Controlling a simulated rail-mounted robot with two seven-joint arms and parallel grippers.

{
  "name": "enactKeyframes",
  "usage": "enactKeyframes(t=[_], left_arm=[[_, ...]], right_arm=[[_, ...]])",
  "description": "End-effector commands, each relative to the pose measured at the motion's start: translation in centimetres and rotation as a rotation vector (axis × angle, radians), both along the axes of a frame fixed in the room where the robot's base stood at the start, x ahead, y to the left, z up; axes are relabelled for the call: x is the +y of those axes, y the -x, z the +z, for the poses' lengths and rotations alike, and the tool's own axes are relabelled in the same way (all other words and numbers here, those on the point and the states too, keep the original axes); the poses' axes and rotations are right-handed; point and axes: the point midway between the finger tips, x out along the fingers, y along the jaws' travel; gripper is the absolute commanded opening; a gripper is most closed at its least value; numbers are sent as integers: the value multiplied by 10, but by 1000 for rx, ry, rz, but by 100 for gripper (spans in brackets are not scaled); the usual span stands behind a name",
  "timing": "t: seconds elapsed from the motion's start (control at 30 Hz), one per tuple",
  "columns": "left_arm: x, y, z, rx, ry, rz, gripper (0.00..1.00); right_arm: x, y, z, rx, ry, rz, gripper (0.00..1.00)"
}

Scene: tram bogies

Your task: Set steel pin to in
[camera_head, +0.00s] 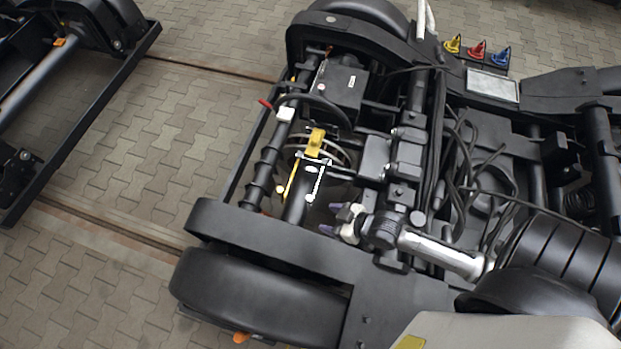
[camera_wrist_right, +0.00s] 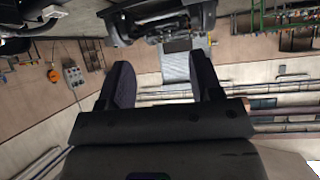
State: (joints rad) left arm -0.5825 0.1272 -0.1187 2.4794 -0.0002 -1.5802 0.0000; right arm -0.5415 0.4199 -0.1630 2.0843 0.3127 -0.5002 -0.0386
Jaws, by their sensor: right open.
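A thin pale metal rod (camera_head: 318,182) with a rounded end hangs beside the yellow caliper (camera_head: 316,140) and brake disc in the bogie; it looks like the steel pin, but I cannot tell its setting. A yellow lever (camera_head: 292,182) lies just left of it. My right gripper (camera_head: 334,219) is open and empty, its purple-tipped fingers pointing left, a little below and right of the rod's end and apart from it. The right wrist view shows the two spread fingers (camera_wrist_right: 161,62) with nothing between them. My left gripper is not in view.
The black bogie frame (camera_head: 290,258) and wheel (camera_head: 262,288) lie below the gripper. Cables and black boxes (camera_head: 376,157) crowd its upper right. A red-tipped handle (camera_head: 266,104) is at upper left.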

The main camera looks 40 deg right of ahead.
Motion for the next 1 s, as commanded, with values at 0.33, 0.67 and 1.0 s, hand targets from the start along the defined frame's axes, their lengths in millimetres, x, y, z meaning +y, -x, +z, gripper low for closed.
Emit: enactKeyframes(t=[0.33,0.67,1.0], left_arm=[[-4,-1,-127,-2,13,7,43],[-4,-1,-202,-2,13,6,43],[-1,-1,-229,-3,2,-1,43]], right_arm=[[-41,-17,-130,-267,-98,-7,59],[-78,-16,-197,-480,-160,-38,59],[-95,-14,-216,-579,-180,-59,59]])
